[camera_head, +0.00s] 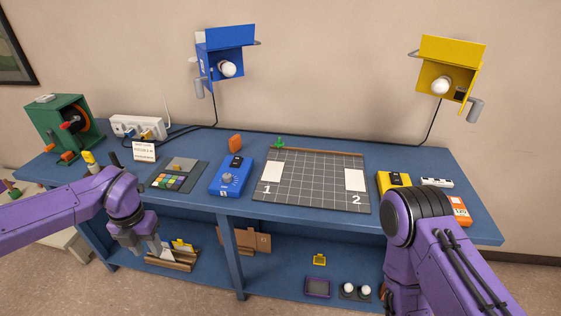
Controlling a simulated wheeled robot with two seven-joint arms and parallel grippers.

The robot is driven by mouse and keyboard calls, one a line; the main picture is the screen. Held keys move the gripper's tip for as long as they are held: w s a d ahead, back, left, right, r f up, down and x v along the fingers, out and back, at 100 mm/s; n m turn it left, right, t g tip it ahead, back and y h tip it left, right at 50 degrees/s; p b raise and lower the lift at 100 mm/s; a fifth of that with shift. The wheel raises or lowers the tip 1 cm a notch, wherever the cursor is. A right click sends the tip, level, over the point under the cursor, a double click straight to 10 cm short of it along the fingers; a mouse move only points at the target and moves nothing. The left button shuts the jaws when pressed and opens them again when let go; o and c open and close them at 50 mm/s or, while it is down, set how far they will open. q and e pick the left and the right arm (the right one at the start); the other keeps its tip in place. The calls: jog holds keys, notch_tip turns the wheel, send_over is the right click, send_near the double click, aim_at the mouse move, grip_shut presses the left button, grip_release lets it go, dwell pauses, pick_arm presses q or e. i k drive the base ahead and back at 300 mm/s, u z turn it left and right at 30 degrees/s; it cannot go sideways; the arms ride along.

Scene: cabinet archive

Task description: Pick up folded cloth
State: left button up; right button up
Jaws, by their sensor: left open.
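I cannot pick out a folded cloth with certainty. A small flat dark square with a purple edge (317,287) lies on the lower shelf, right of centre; I cannot tell whether it is cloth. My left gripper (142,248) is open and empty, pointing down in front of the blue desk's left part, near the wooden holder below. It is well left of the dark square and apart from it. My right arm comes in at the lower right and covers part of the desk; its gripper does not show.
The blue desk (215,203) carries a gridded mat (315,178), a blue box (231,178), a colour palette (177,174) and a green machine (62,127). Below are a wooden holder (172,262), a yellow clip (319,259) and two bulbs (356,291). Lamps hang on the wall.

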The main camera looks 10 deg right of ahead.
aim_at(235, 144)
jog(key=z, duration=0.25)
jog(key=k, duration=0.3)
jog(key=u, duration=0.8)
jog(key=i, duration=1.65)
jog(key=z, duration=1.1)
jog(key=i, duration=0.4)
jog(key=z, duration=0.5)
